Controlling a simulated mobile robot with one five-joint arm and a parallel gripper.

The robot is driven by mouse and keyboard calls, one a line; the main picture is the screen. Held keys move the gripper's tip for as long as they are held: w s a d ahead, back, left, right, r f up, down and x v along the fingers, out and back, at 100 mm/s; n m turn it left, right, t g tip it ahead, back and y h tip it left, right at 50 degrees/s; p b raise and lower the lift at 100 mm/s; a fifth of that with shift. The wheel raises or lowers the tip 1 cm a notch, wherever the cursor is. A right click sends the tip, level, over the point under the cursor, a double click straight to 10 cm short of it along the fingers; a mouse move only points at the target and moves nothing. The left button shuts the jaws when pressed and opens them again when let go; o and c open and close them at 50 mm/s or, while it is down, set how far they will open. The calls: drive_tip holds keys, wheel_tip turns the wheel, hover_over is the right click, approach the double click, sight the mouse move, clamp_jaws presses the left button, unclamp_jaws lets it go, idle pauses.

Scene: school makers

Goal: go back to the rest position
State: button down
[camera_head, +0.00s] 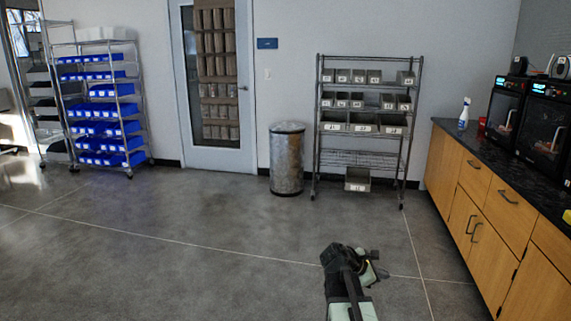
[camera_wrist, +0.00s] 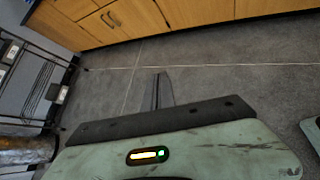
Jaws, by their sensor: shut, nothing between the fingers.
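My gripper (camera_wrist: 161,78) shows in the wrist view as narrow dark fingers shut together, with nothing between them. They extend over bare grey floor, beyond a dark bar and a pale green housing. In the head view my arm (camera_head: 347,285) rises at the bottom, right of centre, folded and held above the open floor. The fingertips are hard to make out there. Nothing touches the arm in either view.
A wooden cabinet (camera_head: 485,216) with a dark countertop (camera_head: 490,157) runs along the right. A wire rack (camera_head: 363,146) and a metal bin (camera_head: 287,160) stand at the back wall. A shelf of blue bins (camera_head: 105,110) is at left. The middle floor (camera_head: 200,235) is clear.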

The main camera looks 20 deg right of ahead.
drive_tip(key=s+a+f+m+y, duration=0.25)
drive_tip(key=a+m+y, duration=0.2)
drive_tip(key=a, duration=0.75)
drive_tip(key=s+a+f+m+g+y, duration=0.1)
drive_tip(key=s+a+f+m+y, duration=0.25)
drive_tip(key=a, duration=0.85)
drive_tip(key=s+a+f+m+y, duration=0.1)
drive_tip(key=a+f+m+y, duration=0.25)
drive_tip(key=a+m, duration=0.6)
wheel_tip(320, 180, up, 31)
drive_tip(key=a+n+p, duration=0.2)
drive_tip(key=p, duration=2.9)
drive_tip(key=shift+w+f, duration=0.2)
drive_tip(key=shift+w, duration=0.05)
